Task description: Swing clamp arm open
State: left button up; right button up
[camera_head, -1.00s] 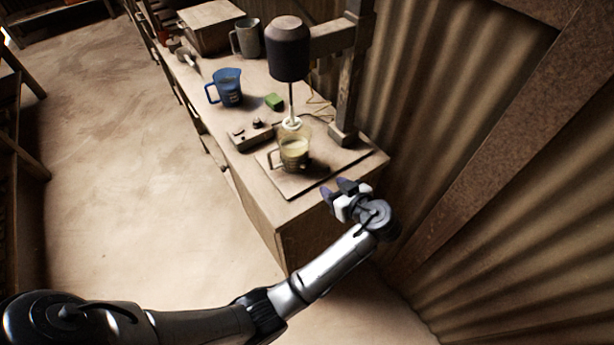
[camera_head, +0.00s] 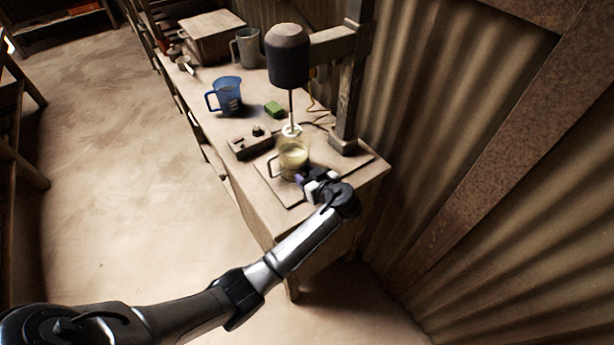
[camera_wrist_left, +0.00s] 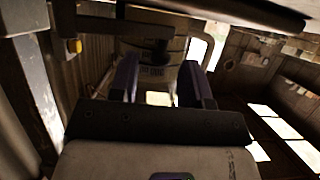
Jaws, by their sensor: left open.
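I cannot pick out a clamp arm for certain in either view. A mixer stands on the bench, with a dark motor head (camera_head: 288,58) on a side beam (camera_head: 330,44) fixed to an upright post (camera_head: 349,95). Its thin shaft reaches down into a clear jug (camera_head: 293,157) with pale liquid, standing on a base board. My left gripper (camera_head: 305,181) is open at the jug's near right side; I cannot tell whether it touches. In the left wrist view the two dark fingers (camera_wrist_left: 160,78) are apart, with the greyish see-through jug (camera_wrist_left: 157,58) beyond and between them. My right gripper is not in view.
A control box (camera_head: 250,144), a green block (camera_head: 275,109), a blue jug (camera_head: 227,96), a grey jug (camera_head: 246,48) and a wooden box (camera_head: 211,37) stand farther along the bench. A corrugated wall (camera_head: 440,150) closes the right side. The floor (camera_head: 110,200) at left is clear.

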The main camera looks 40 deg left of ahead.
pick_arm(q)
jog(key=shift+a+f, duration=0.1)
jog(key=shift+a, duration=0.15)
grip_shut()
dwell(0.3)
jog(key=shift+w, duration=0.1)
